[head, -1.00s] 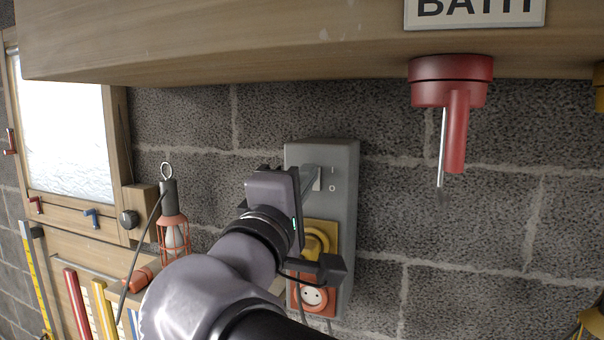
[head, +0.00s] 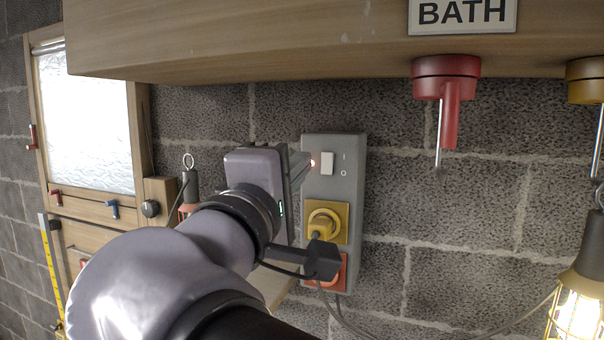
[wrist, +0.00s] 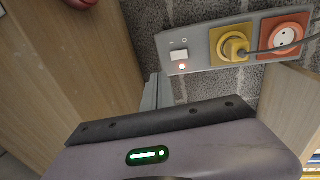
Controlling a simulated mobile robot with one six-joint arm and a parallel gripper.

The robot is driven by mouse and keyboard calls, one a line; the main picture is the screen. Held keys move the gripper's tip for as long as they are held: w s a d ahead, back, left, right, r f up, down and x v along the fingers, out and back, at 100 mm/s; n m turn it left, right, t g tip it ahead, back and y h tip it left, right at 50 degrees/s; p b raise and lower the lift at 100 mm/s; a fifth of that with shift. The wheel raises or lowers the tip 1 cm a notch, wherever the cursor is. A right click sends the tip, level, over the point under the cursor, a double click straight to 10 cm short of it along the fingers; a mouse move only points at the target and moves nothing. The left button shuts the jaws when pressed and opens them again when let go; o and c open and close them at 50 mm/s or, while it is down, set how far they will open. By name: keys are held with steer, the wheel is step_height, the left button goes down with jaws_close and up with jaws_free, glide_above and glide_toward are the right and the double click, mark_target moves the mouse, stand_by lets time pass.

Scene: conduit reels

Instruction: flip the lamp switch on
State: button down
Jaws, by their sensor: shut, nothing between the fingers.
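The white rocker lamp switch (head: 327,163) is on a grey wall box (head: 347,200), beside I and O marks. A small red-orange light glows at its left edge; the switch also shows in the wrist view (wrist: 179,55). My gripper (head: 300,160) is shut and empty, just left of the switch and apart from it; its fingers also show in the wrist view (wrist: 155,92). A yellow caged lamp (head: 580,308) glows at lower right. An orange caged lamp (head: 185,212) on the left is mostly hidden by my arm.
A yellow plug (head: 322,224) sits in the box below the switch, with an orange socket (wrist: 286,38) beyond it. Cables hang from the box. A wooden shelf (head: 250,40) overhangs above, with a red holder (head: 446,80) beneath it.

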steer(key=s+d+f+m+g+b, duration=0.25)
steer(key=d+f+b, duration=0.2)
steer(key=f, duration=0.65)
steer(key=s+d+f+m+g+b, duration=0.1)
steer(key=d+f+g+b, duration=0.35)
steer(key=f, duration=0.65)
steer(key=s+d+f+m+g+b, duration=0.15)
steer(key=d+f+b, duration=0.3)
steer(key=f, duration=0.65)
steer(key=s+a+f+m+g+y+b, duration=0.1)
steer(key=s+f+m+y+b, duration=0.3)
steer(key=f, duration=1.2)
steer(key=s+a+f+m+g+y+b, duration=0.1)
steer(key=s+f+m+g+y+b, duration=0.2)
steer(key=f, duration=1.3)
steer(key=shift+s+f+m+g+y+b, duration=0.3)
steer(key=shift+s+m+y+b, duration=0.7)
steer(key=shift+s+m+b, duration=2)
steer(key=shift+w+a+b, duration=0.1)
steer(key=shift+w+b, duration=0.65)
steer(key=shift+b, duration=0.5)
